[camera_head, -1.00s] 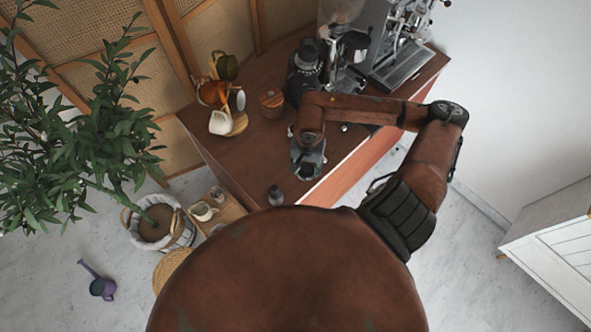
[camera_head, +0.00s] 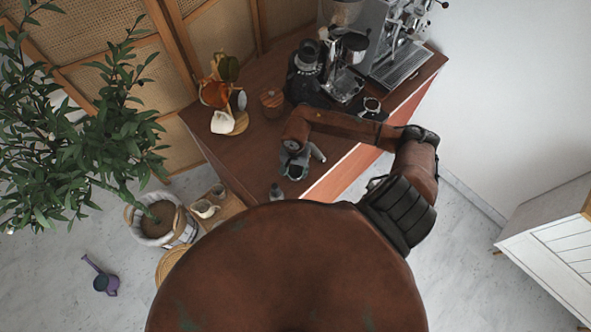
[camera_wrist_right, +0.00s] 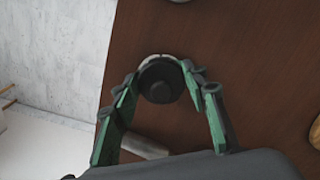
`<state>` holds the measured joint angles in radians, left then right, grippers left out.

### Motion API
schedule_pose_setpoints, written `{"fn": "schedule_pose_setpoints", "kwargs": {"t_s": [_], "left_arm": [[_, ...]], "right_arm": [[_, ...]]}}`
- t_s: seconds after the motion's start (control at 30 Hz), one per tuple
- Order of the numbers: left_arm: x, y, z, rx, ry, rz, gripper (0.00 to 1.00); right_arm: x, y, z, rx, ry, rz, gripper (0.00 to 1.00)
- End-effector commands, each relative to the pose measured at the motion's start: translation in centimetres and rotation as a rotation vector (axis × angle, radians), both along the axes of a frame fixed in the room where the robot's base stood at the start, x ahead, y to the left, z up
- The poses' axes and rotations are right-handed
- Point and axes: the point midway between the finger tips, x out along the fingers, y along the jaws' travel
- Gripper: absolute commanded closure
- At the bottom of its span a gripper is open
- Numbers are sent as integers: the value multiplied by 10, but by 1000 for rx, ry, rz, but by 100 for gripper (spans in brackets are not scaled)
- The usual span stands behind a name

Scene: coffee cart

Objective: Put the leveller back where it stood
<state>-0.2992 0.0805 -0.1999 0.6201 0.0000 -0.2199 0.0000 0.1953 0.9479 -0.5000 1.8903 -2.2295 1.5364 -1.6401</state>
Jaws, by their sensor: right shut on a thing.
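In the head view my right gripper (camera_head: 294,170) is over the front part of the wooden counter (camera_head: 240,160), near its front edge. In the right wrist view its green fingers (camera_wrist_right: 160,78) are shut on a dark round thing with a raised centre and a pale rim, which I take to be the leveller (camera_wrist_right: 160,82). It is seen from above, so its height over the counter is hard to tell. In the head view the gripper hides it. My left gripper is not in view.
A mug tree (camera_head: 222,95) and wooden jar (camera_head: 271,101) are behind left; the grinder (camera_head: 304,70), portafilter (camera_head: 372,105) and espresso machine (camera_head: 395,55) are behind right. Bare counter lies left of the gripper.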

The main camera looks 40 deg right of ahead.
Motion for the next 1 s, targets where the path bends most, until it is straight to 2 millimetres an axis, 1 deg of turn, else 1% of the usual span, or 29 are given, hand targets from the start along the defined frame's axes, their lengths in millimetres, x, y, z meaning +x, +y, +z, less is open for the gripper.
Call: {"fn": "schedule_pose_setpoints", "kwargs": {"t_s": [0.13, 0.17, 0.37, 0.4, 0.63, 0.77, 0.87, 1.0], "left_arm": [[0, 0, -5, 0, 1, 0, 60], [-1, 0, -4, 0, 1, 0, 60], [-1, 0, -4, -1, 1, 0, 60], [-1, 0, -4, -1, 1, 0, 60], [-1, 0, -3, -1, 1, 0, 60], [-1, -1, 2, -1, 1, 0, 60], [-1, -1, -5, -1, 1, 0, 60], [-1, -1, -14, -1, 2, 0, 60]], "right_arm": [[0, 0, -4, 1, -1, 0, 100], [0, 0, -3, 1, 1, 0, 57], [0, 0, -2, 1, 1, 0, 43], [0, 0, -2, 1, 1, 0, 42], [0, 0, -2, 1, 1, 0, 42], [0, 0, 2, 1, 1, 0, 42], [1, -1, 13, -3, -3, 2, 42], [2, -1, 41, -3, -5, 4, 42]]}}
